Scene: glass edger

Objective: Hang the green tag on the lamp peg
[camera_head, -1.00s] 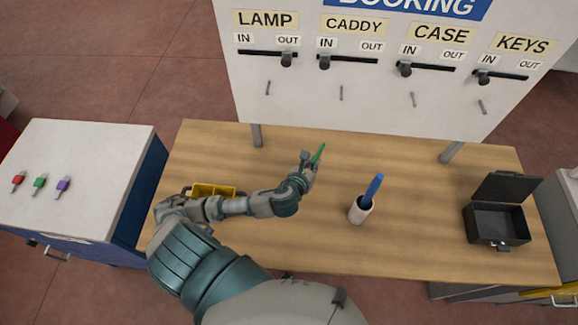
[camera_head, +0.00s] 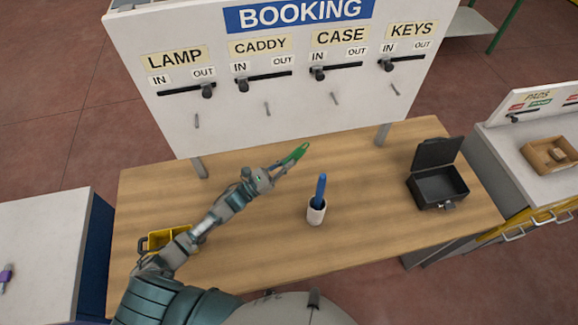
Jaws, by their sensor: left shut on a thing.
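My left gripper (camera_head: 283,169) is shut on the green tag (camera_head: 297,153) and holds it above the back middle of the wooden table. The lamp peg (camera_head: 197,121) is a short grey peg on the white booking board, below the LAMP label (camera_head: 174,57). It is bare and lies to the left of and above the gripper in the picture. The slider knob under LAMP (camera_head: 207,91) sits at the OUT end. My right gripper is not in view.
Bare pegs for caddy (camera_head: 267,108), case (camera_head: 335,98) and keys (camera_head: 395,89) line the board. A white cup with a blue marker (camera_head: 317,211), an open black box (camera_head: 438,186) and a yellow caddy (camera_head: 155,241) stand on the table (camera_head: 260,255).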

